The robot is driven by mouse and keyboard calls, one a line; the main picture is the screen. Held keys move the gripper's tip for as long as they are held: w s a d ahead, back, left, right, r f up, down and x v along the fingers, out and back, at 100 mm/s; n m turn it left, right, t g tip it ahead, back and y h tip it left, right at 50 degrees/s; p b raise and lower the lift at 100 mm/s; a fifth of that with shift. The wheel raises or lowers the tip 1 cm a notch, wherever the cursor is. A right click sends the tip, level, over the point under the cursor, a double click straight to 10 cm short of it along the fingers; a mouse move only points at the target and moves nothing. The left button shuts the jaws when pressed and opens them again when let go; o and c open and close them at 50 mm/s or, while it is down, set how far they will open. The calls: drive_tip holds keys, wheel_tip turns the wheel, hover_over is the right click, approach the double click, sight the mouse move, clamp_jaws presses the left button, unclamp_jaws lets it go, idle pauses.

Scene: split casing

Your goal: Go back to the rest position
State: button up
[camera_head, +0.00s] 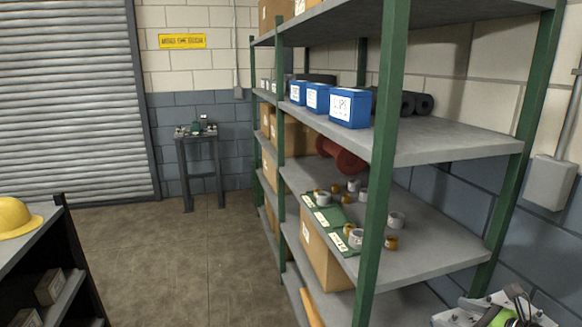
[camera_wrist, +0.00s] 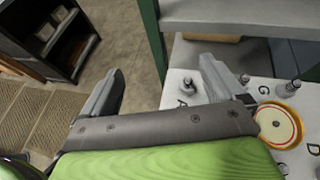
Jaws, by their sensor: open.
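My gripper (camera_wrist: 160,66) shows in the wrist view with its two grey fingers spread wide and nothing between them. Behind the gap are the floor and a green shelf post. A white board (camera_wrist: 172,98) with letters and short metal pegs lies beside and beyond the right finger. A round cream disc with an orange and yellow rim (camera_wrist: 277,124) sits on it, partly cut off by my gripper's body. In the head view a green and dark shape stands over a white surface (camera_head: 447,317) at the bottom right corner; its details are hard to tell.
A small stand (camera_head: 200,140) is at the back. A yellow helmet (camera_head: 17,216) lies on a dark cabinet at left. The floor between is clear.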

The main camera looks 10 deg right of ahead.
drive_tip(key=w+a+r+n+g+h, duration=0.1)
drive_tip(key=a+n+g, duration=0.3)
drive_tip(key=a+n, duration=0.55)
drive_tip(key=w+a+r+n+g, duration=0.15)
drive_tip(key=a+n+g, duration=0.35)
drive_tip(key=a, duration=0.8)
drive_tip(key=s+a+r+n+t+h, duration=0.1)
drive_tip(key=s+a+r+n, duration=0.2)
drive_tip(key=s+a+n, duration=0.2)
drive_tip(key=s+a+r+n+h, duration=0.2)
drive_tip(key=s+a+n, duration=0.3)
drive_tip(key=s+n, duration=0.7)
drive_tip(key=shift+s+a+r+n+t, duration=0.25)
drive_tip(key=shift+r+n+t, duration=0.1)
drive_tip(key=shift+r+t, duration=0.05)
